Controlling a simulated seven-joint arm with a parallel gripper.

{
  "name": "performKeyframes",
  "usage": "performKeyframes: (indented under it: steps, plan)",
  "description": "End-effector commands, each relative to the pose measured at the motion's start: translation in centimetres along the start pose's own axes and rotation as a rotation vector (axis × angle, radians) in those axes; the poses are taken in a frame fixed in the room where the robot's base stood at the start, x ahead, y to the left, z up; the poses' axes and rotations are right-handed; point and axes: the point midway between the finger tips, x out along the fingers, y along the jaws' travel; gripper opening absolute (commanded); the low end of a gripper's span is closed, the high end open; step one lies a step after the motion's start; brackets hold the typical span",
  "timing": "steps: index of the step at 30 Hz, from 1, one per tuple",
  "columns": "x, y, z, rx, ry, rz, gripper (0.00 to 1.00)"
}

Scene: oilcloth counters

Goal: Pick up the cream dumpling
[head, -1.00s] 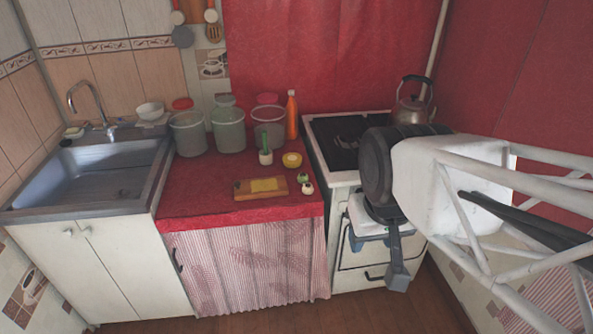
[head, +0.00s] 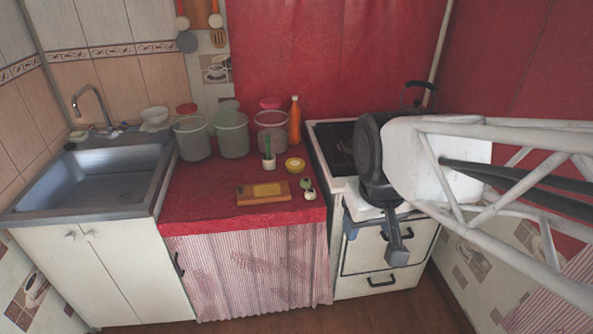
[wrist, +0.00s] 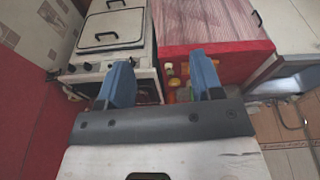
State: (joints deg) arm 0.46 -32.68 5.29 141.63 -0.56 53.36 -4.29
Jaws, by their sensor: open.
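Two small pale, rounded pieces lie on the red counter at the right end of the cutting board: one pale piece (head: 306,183) behind and another pale piece (head: 309,194) in front, both with dark green parts. They are too small to tell which is the cream dumpling. My gripper (head: 376,240) hangs in front of the stove, to the right of the pieces and well apart from them. In the wrist view my gripper (wrist: 160,66) shows two blue fingers spread wide with nothing between them. The pieces cannot be made out there.
The cutting board (head: 241,199) holds a yellow slab. A yellow bowl (head: 295,166), a small potted cactus (head: 268,161), an orange bottle (head: 295,123) and several canisters stand behind it. The stove (head: 330,157) is at right, the sink (head: 100,180) at left. The counter's front left is clear.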

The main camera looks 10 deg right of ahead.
Motion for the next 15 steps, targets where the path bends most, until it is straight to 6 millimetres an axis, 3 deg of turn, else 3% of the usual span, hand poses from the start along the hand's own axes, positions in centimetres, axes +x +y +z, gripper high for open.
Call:
performKeyframes:
  steps: [15]
  plan:
    - [3.0, 0.9, -12.2, -0.290, -0.051, -0.014, 0.60]
